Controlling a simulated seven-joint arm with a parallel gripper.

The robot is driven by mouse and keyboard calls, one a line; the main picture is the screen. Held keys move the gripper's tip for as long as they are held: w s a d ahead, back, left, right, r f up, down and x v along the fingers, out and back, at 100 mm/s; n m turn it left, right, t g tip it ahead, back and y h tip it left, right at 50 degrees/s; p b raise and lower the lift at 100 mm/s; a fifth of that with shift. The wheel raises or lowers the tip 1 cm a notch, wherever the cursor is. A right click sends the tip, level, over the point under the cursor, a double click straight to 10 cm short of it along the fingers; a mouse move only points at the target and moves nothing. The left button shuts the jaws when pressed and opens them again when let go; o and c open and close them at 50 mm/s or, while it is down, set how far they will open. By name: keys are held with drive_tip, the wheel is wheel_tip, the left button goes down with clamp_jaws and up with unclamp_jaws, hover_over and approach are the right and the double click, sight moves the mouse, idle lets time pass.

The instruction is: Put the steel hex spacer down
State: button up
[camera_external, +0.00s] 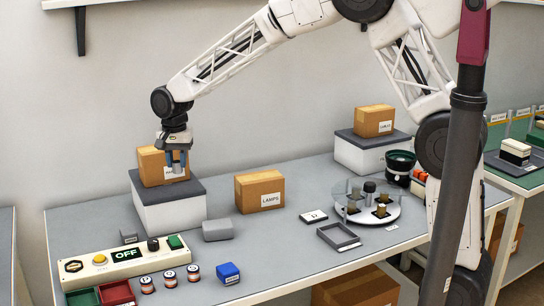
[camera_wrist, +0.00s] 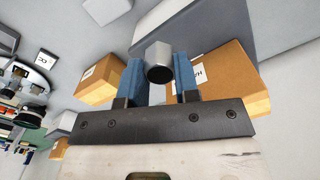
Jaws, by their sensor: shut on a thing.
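The steel hex spacer (camera_wrist: 159,55) is a short, silvery metal piece between the two blue fingers of my gripper (camera_wrist: 160,80) in the wrist view. My gripper is shut on it, and its dark end face shows. In the external view my gripper (camera_external: 177,160) points down at the upper left, in front of a cardboard box (camera_external: 150,167) on a raised white block with a grey top (camera_external: 168,209). The spacer is small there, between the fingertips. It appears held above the block's top; the exact gap cannot be told.
A box marked LAMPS (camera_external: 259,191) stands right of the block. A grey lump-like block (camera_external: 217,230), a control panel reading OFF (camera_external: 125,262), small labelled jars and a blue box (camera_external: 229,273) are in front. A round turntable (camera_external: 390,212) and empty grey tray (camera_external: 339,237) are to the right.

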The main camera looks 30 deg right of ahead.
drive_tip(key=w+a+f+n, duration=0.1)
drive_tip(key=a+f, duration=0.2)
drive_tip(key=a, duration=1)
drive_tip(key=w+a+f+n, duration=0.1)
drive_tip(key=a+f+n, duration=0.15)
drive_tip(key=a, duration=1.05)
drive_tip(key=shift+m, duration=0.45)
drive_tip(key=shift+w+f, duration=0.15)
drive_tip(key=shift+f, duration=2.35)
drive_tip(key=shift+d+f, duration=0.1)
drive_tip(key=shift+f, duration=0.05)
drive_tip(key=shift+f, duration=3)
drive_tip(key=shift+f, duration=1.85)
drive_tip(key=shift+f, duration=0.2)
